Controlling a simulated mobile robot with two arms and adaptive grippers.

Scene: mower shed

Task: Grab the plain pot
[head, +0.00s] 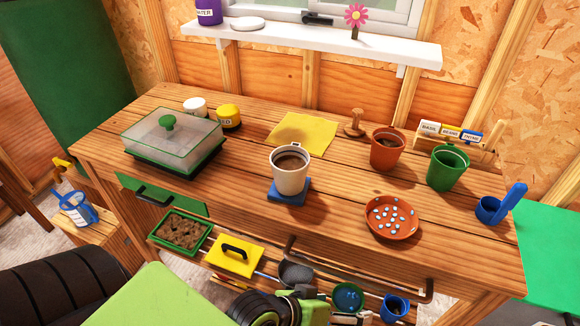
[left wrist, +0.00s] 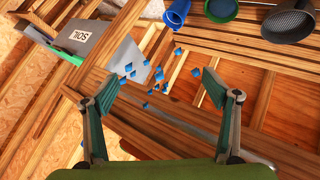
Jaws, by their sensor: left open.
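Three pots stand on the wooden bench in the head view. A white pot (head: 290,174) with dark soil sits upright on a blue block (head: 288,192) near the middle. My left gripper is low in front of the bench, below and apart from all pots, at the bottom of the head view (head: 345,317). In the left wrist view its fingers (left wrist: 160,92) are spread with nothing between them. My right gripper is not seen.
A clear-lidded seed tray (head: 170,139) stands at left. A terracotta saucer (head: 391,218) with blue pellets lies front right, near a blue scoop (head: 490,210). A lower shelf holds a soil tray (head: 181,233) and tools. A yellow cloth (head: 303,132) lies behind the white pot.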

